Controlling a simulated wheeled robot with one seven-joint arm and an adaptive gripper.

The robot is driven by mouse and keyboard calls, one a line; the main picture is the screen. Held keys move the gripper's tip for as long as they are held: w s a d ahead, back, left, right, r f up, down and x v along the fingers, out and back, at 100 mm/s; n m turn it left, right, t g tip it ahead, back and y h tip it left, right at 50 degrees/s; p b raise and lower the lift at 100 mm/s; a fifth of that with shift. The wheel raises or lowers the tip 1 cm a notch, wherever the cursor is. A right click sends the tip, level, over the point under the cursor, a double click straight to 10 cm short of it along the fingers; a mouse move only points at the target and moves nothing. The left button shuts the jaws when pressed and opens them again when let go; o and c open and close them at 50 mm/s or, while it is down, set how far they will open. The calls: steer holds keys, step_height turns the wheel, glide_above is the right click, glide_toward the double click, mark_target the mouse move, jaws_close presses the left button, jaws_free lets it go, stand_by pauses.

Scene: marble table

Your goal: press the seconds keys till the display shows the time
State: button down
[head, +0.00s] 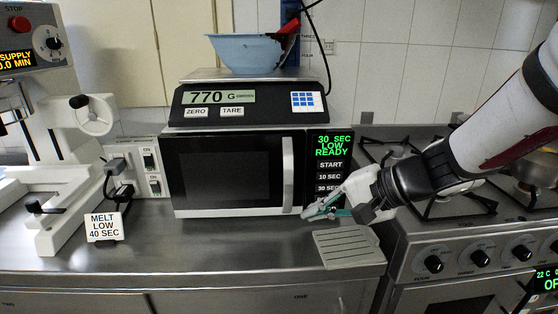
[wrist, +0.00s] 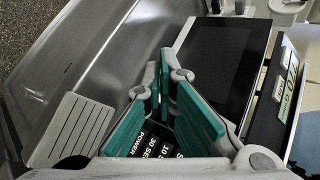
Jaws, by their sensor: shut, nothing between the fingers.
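The microwave (head: 235,173) has a control panel at its right side, and its green display (head: 334,146) reads 30 SEC, LOW, READY. Below it are the START key (head: 331,165), the 10 SEC key (head: 329,176) and the 30 SEC key (head: 327,188). My gripper (head: 308,213) is shut and empty, with its teal fingers low in front of the panel, hiding the part below the 30 SEC key. In the wrist view my gripper (wrist: 159,82) shows with the 30 SEC key (wrist: 158,148) and a POWER label between its fingers. I cannot tell whether a fingertip touches a key.
A card (head: 103,227) reads MELT LOW 40 SEC. A scale (head: 250,102) reading 770 G, with a blue bowl (head: 247,53) on it, stands on the microwave. A slotted plate (head: 345,248) lies below my gripper. A stove (head: 450,225) is at right.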

mark_target(330, 176)
steer(key=w+d+f+m+t+b, duration=0.2)
steer(key=w+d+f+m+t, duration=0.2)
steer(key=w, duration=0.7)
steer(key=d+f+m, duration=0.2)
steer(key=d, duration=0.2)
steer(key=shift+d+f+h, duration=0.2)
steer(key=shift+d+h, duration=0.1)
steer(key=shift+d, duration=0.1)
steer(key=w, duration=0.8)
steer(key=shift+w, duration=0.4)
steer(key=shift+w+b, duration=0.4)
steer(key=shift+b, duration=0.05)
